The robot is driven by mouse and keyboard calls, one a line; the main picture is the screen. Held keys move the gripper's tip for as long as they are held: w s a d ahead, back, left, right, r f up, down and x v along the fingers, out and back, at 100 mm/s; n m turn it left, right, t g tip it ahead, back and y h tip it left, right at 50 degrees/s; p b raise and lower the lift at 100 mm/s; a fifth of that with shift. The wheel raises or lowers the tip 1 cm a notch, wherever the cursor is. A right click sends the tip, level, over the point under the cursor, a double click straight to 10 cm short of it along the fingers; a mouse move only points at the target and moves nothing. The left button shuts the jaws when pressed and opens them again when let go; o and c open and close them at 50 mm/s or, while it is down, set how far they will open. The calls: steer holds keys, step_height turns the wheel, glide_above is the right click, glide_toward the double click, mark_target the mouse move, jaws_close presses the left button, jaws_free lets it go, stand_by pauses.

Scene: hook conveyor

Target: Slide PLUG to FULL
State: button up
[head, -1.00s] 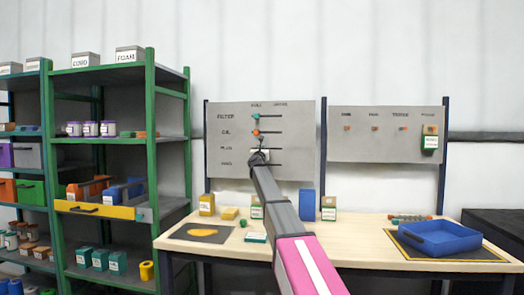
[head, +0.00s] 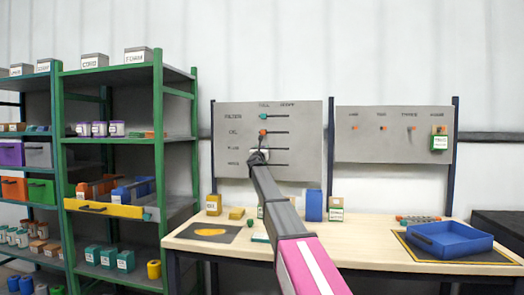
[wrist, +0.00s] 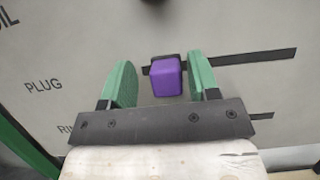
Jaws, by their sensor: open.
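The PLUG slider is a purple knob (wrist: 167,78) on a dark horizontal slot (wrist: 240,65) in the grey panel (head: 230,180). In the wrist view it sits near the left end of the slot, with slot running off to the right. The PLUG label (wrist: 43,86) is to its left. My gripper (wrist: 161,66) is open, with one green finger on each side of the knob. A gap shows between the knob and each finger. In the head view my gripper (head: 257,155) covers the knob. The panel's top headings are too blurred to read surely.
Other sliders share the panel, including a teal knob (head: 263,115) and an orange knob (head: 262,132) above. Below the panel is a table with boxes and a blue tray (head: 450,238). A green shelf (head: 160,150) stands to the left.

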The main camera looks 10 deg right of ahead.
steer(key=v, duration=1)
steer(key=shift+s, duration=0.35)
steer(key=shift+a+f, duration=0.1)
steer(key=shift+f, duration=0.05)
